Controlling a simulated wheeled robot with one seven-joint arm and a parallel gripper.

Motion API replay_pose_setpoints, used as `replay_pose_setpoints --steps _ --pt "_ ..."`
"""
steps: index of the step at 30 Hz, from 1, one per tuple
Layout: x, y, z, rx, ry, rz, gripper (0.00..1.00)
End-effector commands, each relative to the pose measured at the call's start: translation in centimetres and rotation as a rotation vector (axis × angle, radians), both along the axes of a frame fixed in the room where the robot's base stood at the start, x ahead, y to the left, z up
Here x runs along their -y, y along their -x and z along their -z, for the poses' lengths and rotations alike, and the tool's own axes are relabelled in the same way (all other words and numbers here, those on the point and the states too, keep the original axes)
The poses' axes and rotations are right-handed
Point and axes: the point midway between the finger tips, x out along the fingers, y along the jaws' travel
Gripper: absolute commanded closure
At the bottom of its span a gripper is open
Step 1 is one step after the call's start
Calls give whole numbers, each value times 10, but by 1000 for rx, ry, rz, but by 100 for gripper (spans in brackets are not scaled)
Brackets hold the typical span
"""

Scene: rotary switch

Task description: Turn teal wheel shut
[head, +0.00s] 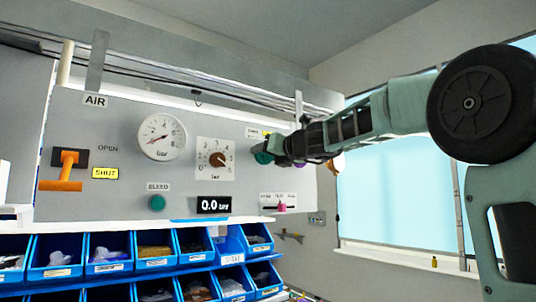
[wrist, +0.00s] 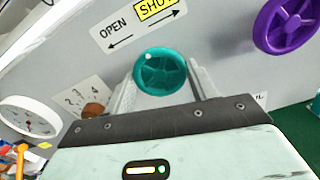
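The teal wheel (wrist: 160,71) is a spoked handwheel on the grey panel, with a small pale dot on its upper left. In the head view the teal wheel (head: 261,156) is mostly hidden behind my gripper (head: 276,149). In the wrist view my gripper (wrist: 163,80) is open, one finger on each side of the wheel. I cannot tell whether either finger touches the rim. A sign (wrist: 132,26) above the wheel reads OPEN at left and SHUT in yellow at right, with a double arrow.
A purple wheel (wrist: 286,25) is close by on the right. A white gauge (head: 162,137), a dial with a brown knob (head: 216,159), an orange lever (head: 67,170) and a display reading 0.0 (head: 214,205) are on the panel. Blue bins (head: 108,267) stand below.

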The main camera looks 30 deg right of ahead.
Motion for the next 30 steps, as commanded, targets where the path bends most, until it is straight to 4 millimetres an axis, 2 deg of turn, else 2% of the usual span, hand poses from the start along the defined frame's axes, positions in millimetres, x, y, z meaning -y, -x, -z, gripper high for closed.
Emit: replay_pose_setpoints --steps 1,2,3,14,20,30 --pt "0 -1 4 -6 -3 -1 32" --pt "0 -1 4 -6 -3 -1 24" --pt "0 -1 3 -5 -2 -1 21" --pt "0 6 1 0 -1 0 21" --pt "1 40 2 2 1 0 21" --pt "4 121 2 1 1 1 21"
